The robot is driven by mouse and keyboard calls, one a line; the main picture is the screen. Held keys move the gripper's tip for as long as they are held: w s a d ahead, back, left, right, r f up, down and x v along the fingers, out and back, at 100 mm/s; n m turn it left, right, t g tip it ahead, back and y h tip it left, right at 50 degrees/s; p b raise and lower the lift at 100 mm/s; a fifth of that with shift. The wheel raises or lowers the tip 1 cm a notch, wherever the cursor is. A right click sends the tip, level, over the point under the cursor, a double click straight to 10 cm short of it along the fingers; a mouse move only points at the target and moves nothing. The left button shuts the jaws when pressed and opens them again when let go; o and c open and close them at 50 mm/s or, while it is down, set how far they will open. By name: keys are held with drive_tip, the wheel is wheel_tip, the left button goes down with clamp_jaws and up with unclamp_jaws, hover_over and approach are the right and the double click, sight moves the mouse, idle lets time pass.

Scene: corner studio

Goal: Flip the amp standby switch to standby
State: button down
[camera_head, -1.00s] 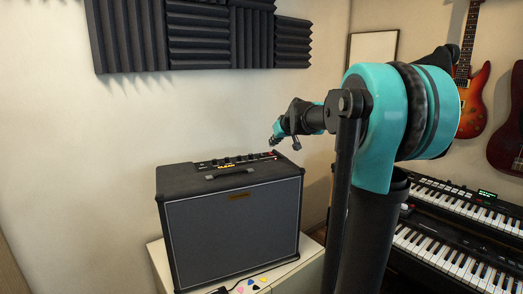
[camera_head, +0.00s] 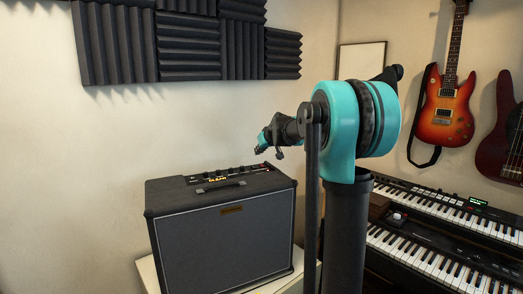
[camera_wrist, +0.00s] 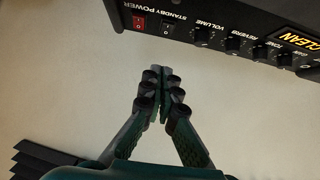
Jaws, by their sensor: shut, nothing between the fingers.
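The black amp (camera_head: 225,222) stands upright at the centre-left in the head view, its control panel (camera_head: 205,177) along the top. In the wrist view the panel crosses the upper right, its lettering upside down. A red rocker switch (camera_wrist: 139,23) sits by the POWER label. A dark standby switch (camera_wrist: 166,28) sits beside it on the right, by the STANDBY label; its position is too small to tell. My gripper (camera_wrist: 160,74) is shut and empty, its fingertips apart from the panel and below the switches in that view. In the head view my gripper (camera_head: 268,150) hangs above the panel's right end.
Several knobs (camera_wrist: 232,44) line the panel right of the switches. The amp rests on a white stand (camera_head: 149,273). Foam panels (camera_head: 190,45) hang on the wall above. Keyboards (camera_head: 445,225) and a guitar (camera_head: 447,110) are at the right.

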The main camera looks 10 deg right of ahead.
sight(255, 168)
drive_tip(key=x, duration=0.5)
drive_tip(key=shift+s+f, duration=0.15)
wheel_tip(255, 168, down, 2)
drive_tip(key=shift+f, duration=0.6)
